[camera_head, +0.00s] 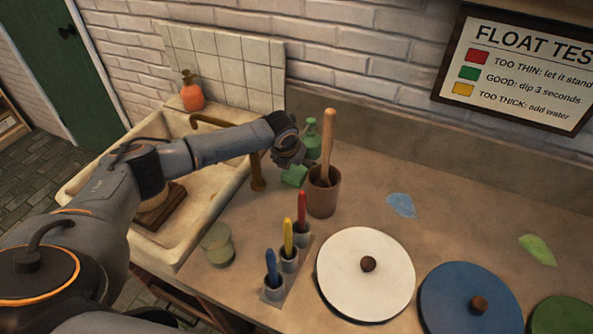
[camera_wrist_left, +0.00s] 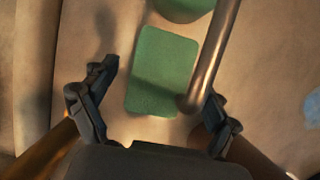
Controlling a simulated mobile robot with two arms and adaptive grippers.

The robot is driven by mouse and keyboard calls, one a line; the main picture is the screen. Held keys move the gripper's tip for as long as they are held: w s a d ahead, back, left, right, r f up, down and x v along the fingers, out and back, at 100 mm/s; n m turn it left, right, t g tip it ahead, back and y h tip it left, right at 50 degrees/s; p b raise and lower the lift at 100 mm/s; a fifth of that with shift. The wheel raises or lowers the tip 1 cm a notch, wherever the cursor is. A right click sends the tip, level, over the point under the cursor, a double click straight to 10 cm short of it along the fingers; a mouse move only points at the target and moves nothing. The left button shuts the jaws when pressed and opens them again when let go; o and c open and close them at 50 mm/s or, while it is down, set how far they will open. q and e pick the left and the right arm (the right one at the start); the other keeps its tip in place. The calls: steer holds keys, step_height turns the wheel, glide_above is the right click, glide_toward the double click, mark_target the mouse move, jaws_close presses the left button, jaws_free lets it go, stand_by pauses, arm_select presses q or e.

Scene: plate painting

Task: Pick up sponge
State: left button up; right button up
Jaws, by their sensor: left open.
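The green sponge (camera_head: 294,175) lies on the counter beside the sink, just behind the brown cup. In the left wrist view the sponge (camera_wrist_left: 162,72) is a green rounded rectangle ahead of the jaws. My left gripper (camera_head: 290,155) is above the sponge in the head view. In the left wrist view my left gripper (camera_wrist_left: 160,90) is open, with one finger on each side of the sponge's near part, and nothing is between them in its grasp. My right gripper is not in view.
The brown cup (camera_head: 323,194) with an upright wooden handle (camera_head: 328,140) and a green bottle (camera_head: 311,138) stand close to the sponge. The sink (camera_head: 215,205) with its brass faucet (camera_head: 257,172) is to the left. Colored brushes and round lids stand in front.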

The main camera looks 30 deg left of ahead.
mark_target(295, 169)
arm_select(q)
steer(key=c, duration=0.9)
steer(key=shift+o, duration=0.2)
steer(key=shift+s+r+b, duration=0.1)
steer(key=shift+r+b, duration=0.3)
step_height(295, 169, up, 7)
steer(key=shift+s+r+b, duration=0.1)
steer(key=shift+b, duration=0.6)
steer(key=s, duration=0.6)
steer(key=s+b, duration=0.1)
steer(key=s, duration=0.6)
steer(key=s+d+b, duration=0.1)
steer(key=s, duration=0.5)
steer(key=shift+s+f, duration=0.25)
steer(key=shift+s, duration=0.05)
steer(key=shift+c, duration=0.3)
